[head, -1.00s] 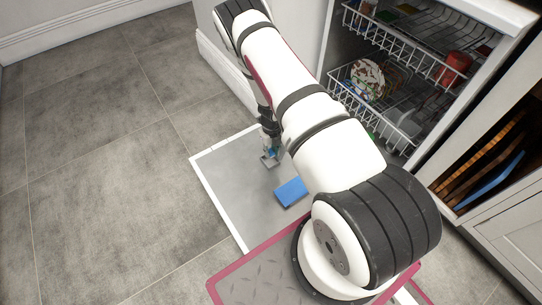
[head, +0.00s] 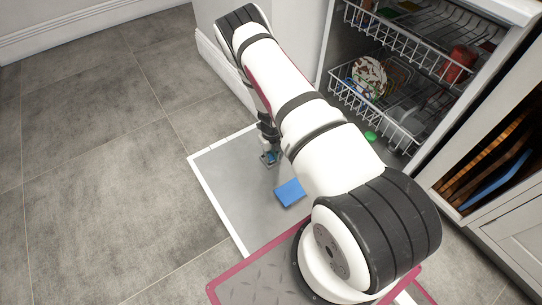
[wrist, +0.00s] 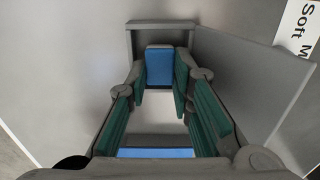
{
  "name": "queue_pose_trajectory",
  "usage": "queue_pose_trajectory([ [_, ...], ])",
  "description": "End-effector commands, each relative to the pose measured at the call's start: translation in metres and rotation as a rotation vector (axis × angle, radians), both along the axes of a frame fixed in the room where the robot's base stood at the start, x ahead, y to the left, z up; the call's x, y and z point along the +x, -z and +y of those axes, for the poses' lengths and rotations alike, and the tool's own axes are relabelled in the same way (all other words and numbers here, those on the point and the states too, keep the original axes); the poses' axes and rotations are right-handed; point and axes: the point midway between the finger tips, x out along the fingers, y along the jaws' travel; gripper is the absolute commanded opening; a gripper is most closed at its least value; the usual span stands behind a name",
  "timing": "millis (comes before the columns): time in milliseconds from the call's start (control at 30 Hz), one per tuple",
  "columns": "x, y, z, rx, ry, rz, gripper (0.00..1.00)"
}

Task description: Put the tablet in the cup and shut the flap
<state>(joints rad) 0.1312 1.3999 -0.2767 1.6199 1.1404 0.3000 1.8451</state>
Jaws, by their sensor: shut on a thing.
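The blue tablet (wrist: 159,64) is between the green-padded fingers of my gripper (wrist: 160,84), which are shut on it. In the wrist view the tablet lies within the outline of the grey cup (wrist: 160,25). I cannot tell whether it touches the cup floor. The flap (wrist: 252,75), a flat grey panel, stands open to the right of the cup. In the head view my gripper (head: 268,153) is small and low over the cup, partly hidden by my arm.
The cup is on the grey lowered dishwasher door (head: 235,185). A blue block (head: 290,193) lies on it nearer me. Racks (head: 385,120) with dishes stand right, with a green item (head: 370,137) below. Floor at left is clear. A "Soft M" label (wrist: 300,30) shows at upper right.

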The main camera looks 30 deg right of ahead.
Motion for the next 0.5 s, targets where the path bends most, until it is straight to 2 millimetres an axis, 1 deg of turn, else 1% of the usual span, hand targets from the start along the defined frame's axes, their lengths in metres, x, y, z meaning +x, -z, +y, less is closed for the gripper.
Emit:
queue_pose_trajectory([
  [67, 0.0001, 0.0005, 0.0, 0.0, 0.0, 0.0, 0.07],
  [100, 0.0001, 0.0002, 0.0, 0.0, 0.0, 0.0, 0.26],
  [133, 0.0001, 0.0002, 0.0, 0.0, 0.0, 0.0, 0.29],
  [500, -0.0002, 0.0006, -0.0001, 0.0, 0.0, 0.0, 0.29],
])
